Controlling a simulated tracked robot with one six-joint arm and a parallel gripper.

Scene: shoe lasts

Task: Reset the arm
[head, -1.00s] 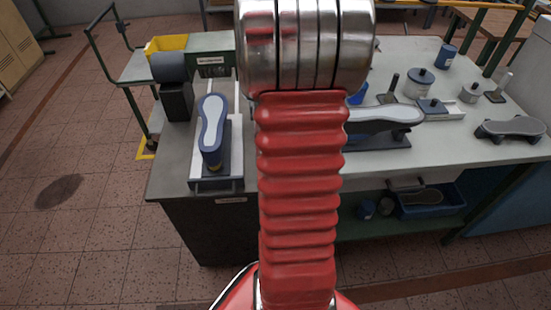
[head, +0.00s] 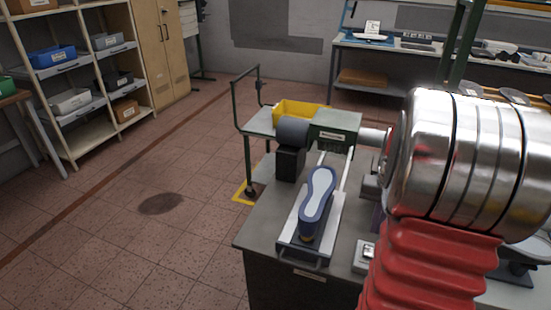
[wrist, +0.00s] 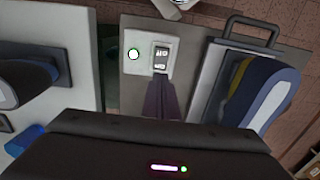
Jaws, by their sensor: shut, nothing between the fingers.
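My gripper (wrist: 159,88) is shut and empty in the wrist view. Its narrow dark fingers point at a white switch box (wrist: 132,68) with a dark two-part rocker and a bright green lamp. The tips overlap the lower edge of the rocker in the picture; I cannot tell whether they touch it. The switch box also shows in the head view (head: 362,259), on the bench beside my arm. My red and silver arm fills the right of the head view and hides part of the bench.
A blue shoe last with a grey sole (head: 318,193) lies on a carriage (head: 297,238) with a handle, left of the switch box. A green machine (head: 336,123) and yellow bin (head: 300,112) stand behind. The floor at left is open, up to shelves (head: 88,75).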

